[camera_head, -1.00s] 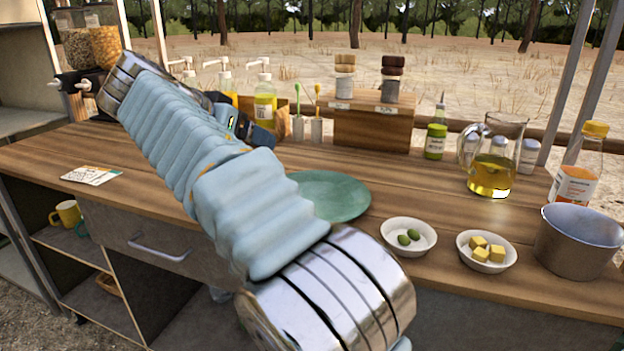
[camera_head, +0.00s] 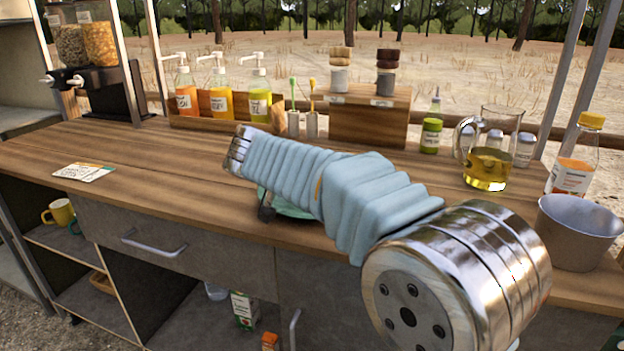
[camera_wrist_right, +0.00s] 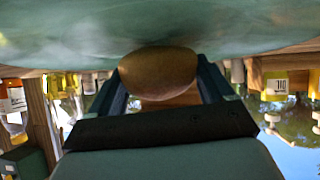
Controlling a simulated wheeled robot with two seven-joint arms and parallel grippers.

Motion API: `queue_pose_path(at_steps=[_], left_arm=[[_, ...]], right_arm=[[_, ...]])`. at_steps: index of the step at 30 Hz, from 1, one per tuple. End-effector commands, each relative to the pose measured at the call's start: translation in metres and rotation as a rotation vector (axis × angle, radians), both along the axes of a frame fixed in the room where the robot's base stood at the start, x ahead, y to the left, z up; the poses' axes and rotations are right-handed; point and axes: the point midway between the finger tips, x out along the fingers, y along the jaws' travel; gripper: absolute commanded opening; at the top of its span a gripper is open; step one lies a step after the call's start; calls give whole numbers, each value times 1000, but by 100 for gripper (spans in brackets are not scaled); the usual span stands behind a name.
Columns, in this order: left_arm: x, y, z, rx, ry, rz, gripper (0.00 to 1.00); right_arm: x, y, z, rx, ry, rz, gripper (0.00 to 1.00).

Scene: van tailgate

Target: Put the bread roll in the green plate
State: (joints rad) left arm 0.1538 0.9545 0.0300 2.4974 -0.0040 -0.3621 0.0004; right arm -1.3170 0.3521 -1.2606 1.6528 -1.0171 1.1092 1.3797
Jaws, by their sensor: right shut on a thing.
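The green plate (camera_head: 292,212) lies near the front edge of the wooden counter, mostly hidden behind my right arm in the head view. In the right wrist view the plate (camera_wrist_right: 60,35) fills the top of the upside-down picture. My right gripper (camera_wrist_right: 158,78) is shut on the brown bread roll (camera_wrist_right: 158,70), which sits between its two fingers right at the plate. I cannot tell whether the roll touches the plate. In the head view only a dark bit of the gripper shows beside the plate. My left gripper is not in view.
Pump bottles (camera_head: 222,95) in a wooden rack, toothbrush cups and a wooden box (camera_head: 368,120) line the back. An oil jug (camera_head: 488,160), a bottle (camera_head: 573,165) and a metal pot (camera_head: 578,230) stand right. A card (camera_head: 85,172) lies left; the counter around it is clear.

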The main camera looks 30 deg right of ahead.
Motion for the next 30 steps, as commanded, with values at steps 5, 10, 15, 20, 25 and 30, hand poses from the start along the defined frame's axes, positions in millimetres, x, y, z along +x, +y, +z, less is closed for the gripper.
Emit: queue_pose_path(at_steps=[5, 10, 15, 20, 25, 30], left_arm=[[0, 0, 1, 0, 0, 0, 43], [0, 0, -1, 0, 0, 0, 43], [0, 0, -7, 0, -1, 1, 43], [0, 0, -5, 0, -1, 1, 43], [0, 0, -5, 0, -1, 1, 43], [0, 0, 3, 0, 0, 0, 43]], right_arm=[[0, 0, -6, 1, -2, 0, 52], [0, 0, -7, 1, -2, 0, 52], [0, 0, -12, 1, -1, -1, 52], [0, 0, -11, 2, 1, 0, 100], [0, 1, -11, 3, 3, 0, 100], [-1, 2, -4, 3, 3, 2, 100]])
